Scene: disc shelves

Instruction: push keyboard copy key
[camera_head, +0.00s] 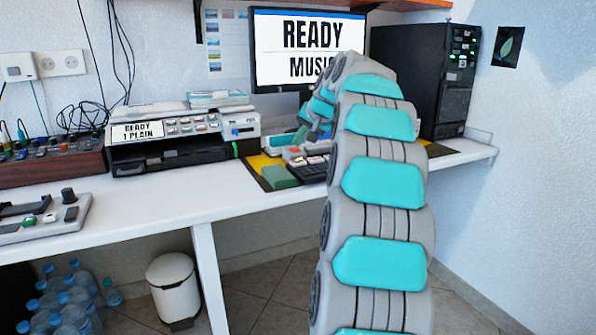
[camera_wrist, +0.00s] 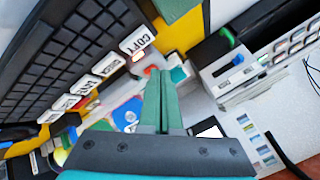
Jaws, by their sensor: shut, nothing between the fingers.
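The dark keyboard (camera_wrist: 70,60) fills the left of the wrist view, tilted in the picture, with a row of white labelled keys along its edge. The white copy key (camera_wrist: 138,40), marked COPY, is at the end of that row nearest the picture's middle. My gripper (camera_wrist: 158,74) is shut and empty, its green fingers pointing toward the keyboard end, just below the copy key in the picture. I cannot tell whether the fingertips touch anything.
A green block (camera_head: 278,177) lies left of the keyboard on a yellow and black mat. The printer (camera_head: 185,130) reads READY 1 PLAIN. The monitor (camera_head: 300,50) reads READY and MUSIC, partly covered by my arm. A black computer tower (camera_head: 425,80) stands at right.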

